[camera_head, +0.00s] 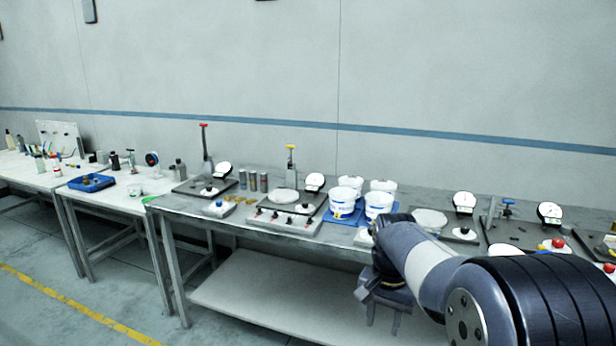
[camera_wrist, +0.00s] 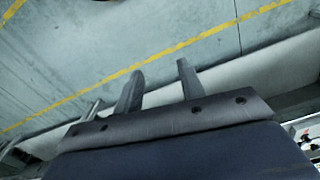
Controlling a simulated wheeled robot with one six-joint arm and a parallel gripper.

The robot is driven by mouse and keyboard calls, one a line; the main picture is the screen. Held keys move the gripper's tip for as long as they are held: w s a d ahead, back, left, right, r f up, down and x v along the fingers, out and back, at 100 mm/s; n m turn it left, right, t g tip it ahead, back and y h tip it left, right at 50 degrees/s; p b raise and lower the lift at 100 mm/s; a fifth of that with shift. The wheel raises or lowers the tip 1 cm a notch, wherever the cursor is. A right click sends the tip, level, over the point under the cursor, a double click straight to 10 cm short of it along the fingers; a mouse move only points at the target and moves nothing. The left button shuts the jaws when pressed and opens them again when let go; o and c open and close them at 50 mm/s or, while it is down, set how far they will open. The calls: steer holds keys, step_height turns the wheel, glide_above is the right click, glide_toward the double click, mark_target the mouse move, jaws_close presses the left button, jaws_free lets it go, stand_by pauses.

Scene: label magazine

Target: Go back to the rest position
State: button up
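My gripper (camera_head: 384,316) hangs in front of the long grey workbench (camera_head: 190,206), below its top and before the lower shelf (camera_head: 265,290). In the wrist view my gripper (camera_wrist: 160,70) shows two grey fingers set apart, with only floor and a pale surface seen between them. It is open and holds nothing that I can see. My dark and grey arm reaches in from the lower right of the head view and hides part of the bench front.
White buckets (camera_head: 342,203) stand on a blue mat at mid-bench. Dial gauges (camera_head: 314,182) and a yellow-topped press (camera_head: 291,165) stand nearby. A blue tray (camera_head: 91,183) lies on the white table further left. The floor (camera_head: 80,285) at left is clear, with a yellow line.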

steer(key=s+r+n+t+p, duration=0.1)
steer(key=s+n+p, duration=0.3)
steer(key=s, duration=1.4)
steer(key=shift+s+r+t, duration=0.15)
steer(key=shift+r+t, duration=0.05)
steer(key=shift+t, duration=0.2)
steer(key=shift+a, duration=0.1)
